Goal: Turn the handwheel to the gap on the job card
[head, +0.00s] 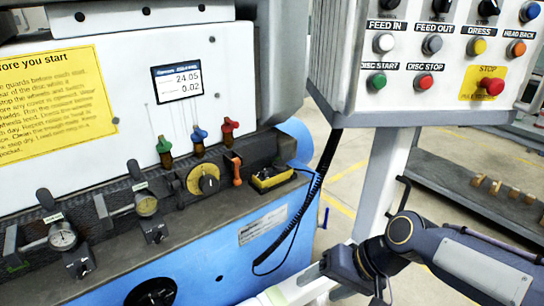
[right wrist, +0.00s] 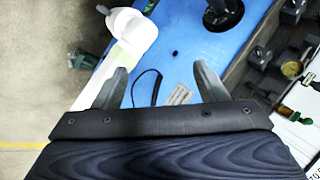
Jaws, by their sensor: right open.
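A black round part (head: 152,292), perhaps the handwheel, shows on the blue machine front at the bottom edge of the head view, partly cut off. A similar dark part (right wrist: 222,14) is at the top of the right wrist view. A small display (head: 177,81) reads 24.05 and 0.02. I cannot make out a job card. My right gripper (right wrist: 160,88) is open and empty, its fingers wide apart over the blue machine side. In the head view its arm comes in at lower right and the fingertips are not clear. My left gripper is not in view.
A button panel (head: 430,60) hangs at upper right on a pale post. Dial gauges (head: 62,238), a yellow dial knob (head: 208,184) and a yellow device (head: 272,178) with a coiled black cable sit along the machine ledge.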

